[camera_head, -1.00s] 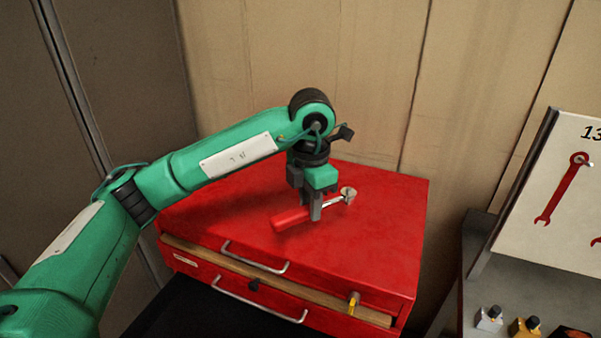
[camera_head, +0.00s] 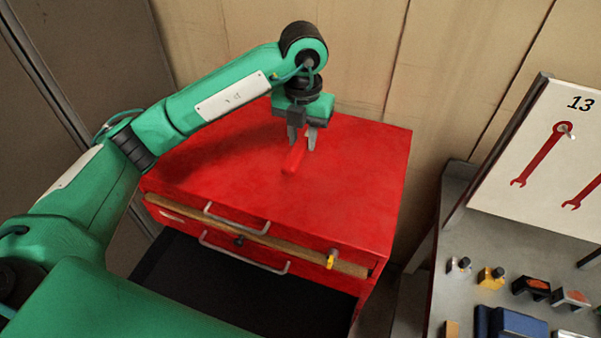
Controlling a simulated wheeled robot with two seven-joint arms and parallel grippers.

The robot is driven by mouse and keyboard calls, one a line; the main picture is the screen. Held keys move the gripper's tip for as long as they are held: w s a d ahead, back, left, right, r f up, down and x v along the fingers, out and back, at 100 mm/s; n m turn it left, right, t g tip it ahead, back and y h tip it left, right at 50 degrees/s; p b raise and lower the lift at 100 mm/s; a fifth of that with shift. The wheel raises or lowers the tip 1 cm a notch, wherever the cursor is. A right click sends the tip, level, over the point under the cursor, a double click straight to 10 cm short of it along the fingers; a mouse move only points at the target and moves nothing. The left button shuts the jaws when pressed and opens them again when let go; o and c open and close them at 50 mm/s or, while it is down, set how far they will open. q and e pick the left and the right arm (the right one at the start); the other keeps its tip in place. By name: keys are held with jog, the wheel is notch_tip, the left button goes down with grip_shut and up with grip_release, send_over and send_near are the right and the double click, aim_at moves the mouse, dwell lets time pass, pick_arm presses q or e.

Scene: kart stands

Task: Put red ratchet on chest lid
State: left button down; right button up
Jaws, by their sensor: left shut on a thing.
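The chest lid (camera_head: 345,175) is the broad, flat red top of a tool chest in the middle of the view. My left gripper (camera_head: 301,144) points down over the lid's back part, shut on the red ratchet (camera_head: 293,160). The ratchet's red handle shows below the fingers and points toward the front of the chest. Its metal head is hidden behind the gripper. I cannot tell whether the handle touches the lid. My right gripper is not in view.
The chest's front has drawer handles (camera_head: 237,220) and a yellow-tagged lock (camera_head: 331,259). A wooden wall stands behind. The lid's front and right are clear.

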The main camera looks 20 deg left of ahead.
pick_arm(q)
jog(key=p, duration=0.3)
send_over(302, 189)
notch_tip(302, 189, down, 8)
jog(key=shift+f, duration=0.1)
jog(key=shift+w+f, duration=0.1)
jog(key=shift+f, duration=0.5)
notch_tip(302, 189, down, 4)
jog(key=shift+p, duration=0.75)
jog(key=shift+f, duration=0.1)
jog(key=shift+f+b, duration=0.2)
jog(key=shift+b, duration=0.15)
jog(key=c, duration=1.1)
grip_release()
jog(key=shift+r, duration=0.1)
